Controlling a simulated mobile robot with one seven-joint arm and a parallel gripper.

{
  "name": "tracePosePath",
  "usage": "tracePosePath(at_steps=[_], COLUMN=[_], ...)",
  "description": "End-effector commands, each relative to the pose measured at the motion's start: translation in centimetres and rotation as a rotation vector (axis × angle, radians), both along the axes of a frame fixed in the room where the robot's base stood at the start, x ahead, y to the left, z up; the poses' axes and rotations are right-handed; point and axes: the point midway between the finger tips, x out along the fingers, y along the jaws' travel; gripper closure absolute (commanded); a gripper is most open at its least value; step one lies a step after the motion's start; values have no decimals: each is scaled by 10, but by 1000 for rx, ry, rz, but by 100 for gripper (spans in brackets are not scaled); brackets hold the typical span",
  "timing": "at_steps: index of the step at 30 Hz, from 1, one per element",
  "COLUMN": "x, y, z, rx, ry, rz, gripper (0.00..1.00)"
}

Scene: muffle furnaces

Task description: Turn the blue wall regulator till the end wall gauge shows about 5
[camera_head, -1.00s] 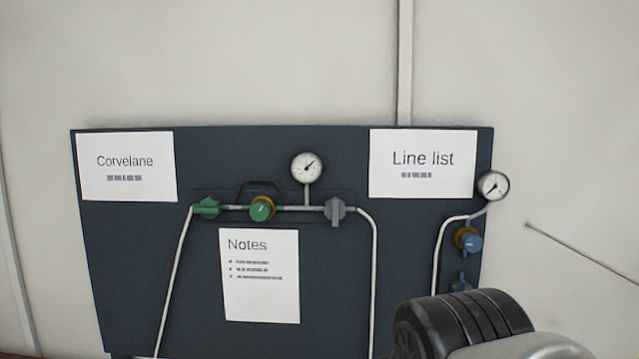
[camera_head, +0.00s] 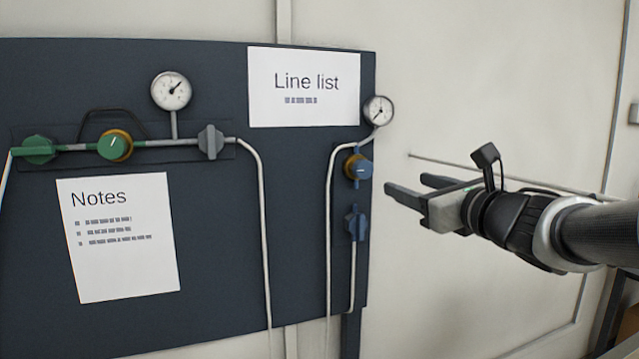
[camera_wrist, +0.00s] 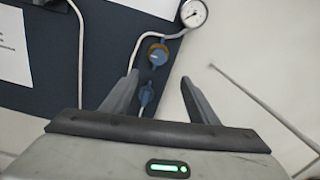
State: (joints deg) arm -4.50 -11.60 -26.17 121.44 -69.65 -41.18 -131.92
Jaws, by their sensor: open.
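The blue regulator (camera_head: 358,167), a round knob with a brass-coloured collar, sits near the right edge of the dark panel. It also shows in the wrist view (camera_wrist: 157,55). The small gauge (camera_head: 378,111) is above it on the same pipe; its needle is too small to read surely. In the wrist view the gauge (camera_wrist: 193,13) is at the top. A blue valve handle (camera_head: 356,225) is below the regulator. My gripper (camera_head: 410,184) is open and empty, right of the regulator and apart from it, its fingers pointing left toward the panel.
A green regulator (camera_head: 114,145), green valve (camera_head: 39,150), grey valve (camera_head: 210,142) and larger gauge (camera_head: 171,91) are on the panel's left pipe. A thin rod (camera_head: 440,160) runs along the pale wall behind my gripper. Sheets (camera_head: 304,87) hang on the panel.

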Motion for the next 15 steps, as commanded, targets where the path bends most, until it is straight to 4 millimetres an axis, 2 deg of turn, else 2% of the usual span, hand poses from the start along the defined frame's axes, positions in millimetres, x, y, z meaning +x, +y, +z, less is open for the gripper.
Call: tracePosePath(at_steps=[5, 8, 15], x=[11, 27, 77], y=[7, 12, 28], z=[-1, -1, -1], rx=[-41, -39, -38], ry=[-13, -11, -9], rz=[19, 20, 18], gripper=[46, 46, 46])
